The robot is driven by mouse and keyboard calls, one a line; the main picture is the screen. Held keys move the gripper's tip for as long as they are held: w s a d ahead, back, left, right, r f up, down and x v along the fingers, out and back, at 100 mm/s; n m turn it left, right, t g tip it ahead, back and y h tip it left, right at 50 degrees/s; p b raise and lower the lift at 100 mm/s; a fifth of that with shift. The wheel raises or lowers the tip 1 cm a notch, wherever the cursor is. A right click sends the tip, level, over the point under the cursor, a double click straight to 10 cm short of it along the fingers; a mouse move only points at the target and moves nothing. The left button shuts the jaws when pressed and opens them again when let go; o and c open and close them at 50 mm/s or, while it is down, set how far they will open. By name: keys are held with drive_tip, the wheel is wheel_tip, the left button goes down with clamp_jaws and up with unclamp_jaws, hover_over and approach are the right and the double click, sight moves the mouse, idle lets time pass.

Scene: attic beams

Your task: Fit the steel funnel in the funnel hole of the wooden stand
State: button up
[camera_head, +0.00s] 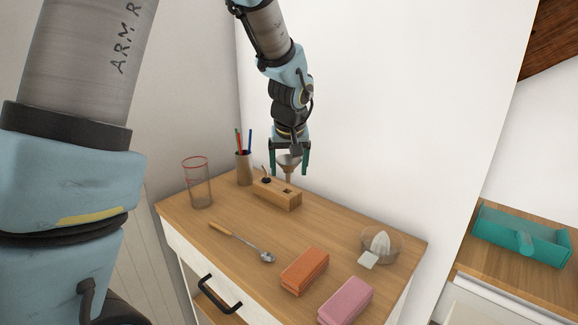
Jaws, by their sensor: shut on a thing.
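My gripper (289,169) points down over the back of the wooden dresser top (215,214). Its green fingers are shut on the steel funnel (288,162), with the cone between them and the spout pointing down, roughly upright. The wooden stand (276,199) is a block just below and in front of the funnel. A dark hole shows in its top near the right end, and a small dark item with a thin stem sits at its left end. The spout's lower end looks close above or behind the stand; I cannot tell the exact gap.
A pen cup (244,168) and a red-rimmed glass (199,184) stand left of the stand. In front lie a ladle (243,243), an orange block (305,271) and a pink block (346,301). A white wall is close behind.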

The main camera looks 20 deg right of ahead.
sight(289, 181)
drive_tip(key=shift+f+b, duration=0.35)
drive_tip(key=shift+f, duration=0.4)
drive_tip(key=shift+f+b, duration=1.45)
drive_tip(key=shift+b, duration=0.1)
idle(1.4)
drive_tip(key=o, duration=1.2)
drive_tip(key=shift+c, duration=0.2)
drive_tip(key=shift+r, duration=0.1)
drive_tip(key=b+v, duration=0.1)
drive_tip(key=v, duration=0.9)
drive_tip(key=shift+r, duration=0.35)
drive_tip(key=shift+s, duration=0.1)
